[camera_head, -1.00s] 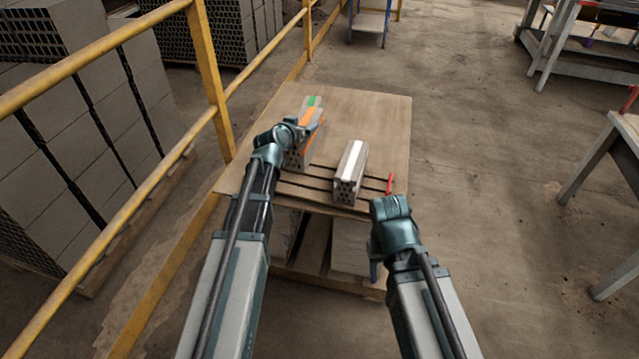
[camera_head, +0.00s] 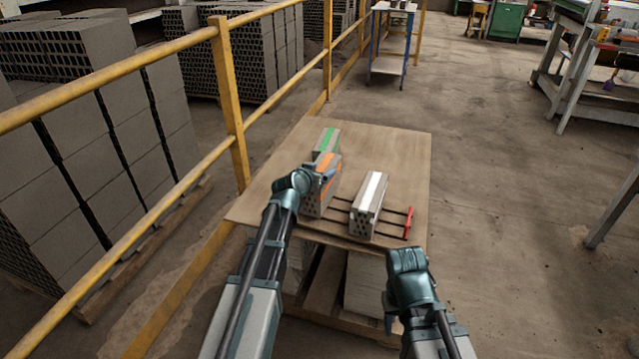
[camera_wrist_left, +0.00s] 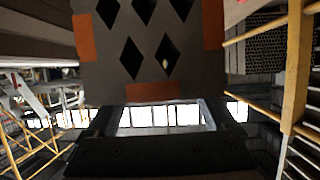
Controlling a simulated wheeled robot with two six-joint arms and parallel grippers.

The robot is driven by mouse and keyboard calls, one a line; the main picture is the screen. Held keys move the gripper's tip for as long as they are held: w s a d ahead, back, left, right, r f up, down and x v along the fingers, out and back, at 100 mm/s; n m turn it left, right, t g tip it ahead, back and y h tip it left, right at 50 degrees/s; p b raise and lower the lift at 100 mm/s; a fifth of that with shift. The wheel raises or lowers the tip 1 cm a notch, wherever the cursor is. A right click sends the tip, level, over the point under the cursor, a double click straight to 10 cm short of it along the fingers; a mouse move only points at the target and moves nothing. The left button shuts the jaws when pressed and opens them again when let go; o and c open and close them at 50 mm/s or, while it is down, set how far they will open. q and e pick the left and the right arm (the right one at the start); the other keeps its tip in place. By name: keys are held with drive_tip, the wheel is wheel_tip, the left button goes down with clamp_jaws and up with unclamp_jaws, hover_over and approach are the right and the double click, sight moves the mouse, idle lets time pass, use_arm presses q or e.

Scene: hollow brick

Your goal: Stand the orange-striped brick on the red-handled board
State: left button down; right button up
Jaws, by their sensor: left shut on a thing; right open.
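The orange-striped brick (camera_head: 328,172) is grey, with its holed end towards me, at the left of the table. My left gripper (camera_head: 308,177) is shut on it. In the left wrist view, the brick's holed face (camera_wrist_left: 150,60) with orange patches at its edges fills the upper middle. I cannot tell whether it touches the surface below. The board (camera_head: 392,232) shows as dark slats at the table's near side, with a red handle (camera_head: 408,223) at its right end. My right gripper (camera_head: 401,262) is open in front of the table's near right corner; its fingertips are mostly hidden.
A white-striped brick (camera_head: 369,205) sits over the slats, right of the orange-striped one. A green-striped brick (camera_head: 326,141) is just behind the orange-striped one. The wooden table (camera_head: 395,150) is bare at the back right. A yellow railing (camera_head: 232,110) runs along its left.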

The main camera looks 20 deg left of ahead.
use_arm(q)
drive_tip(key=shift+f+b, duration=1.5)
drive_tip(key=shift+f, duration=0.15)
drive_tip(key=shift+f, duration=0.2)
unclamp_jaws()
drive_tip(key=shift+r, duration=0.1)
drive_tip(key=shift+s+r, duration=0.1)
drive_tip(key=shift+r, duration=0.15)
drive_tip(key=p+v, duration=0.4)
drive_tip(key=v, duration=0.7)
drive_tip(key=shift+s+p, duration=0.3)
drive_tip(key=shift+s, duration=0.1)
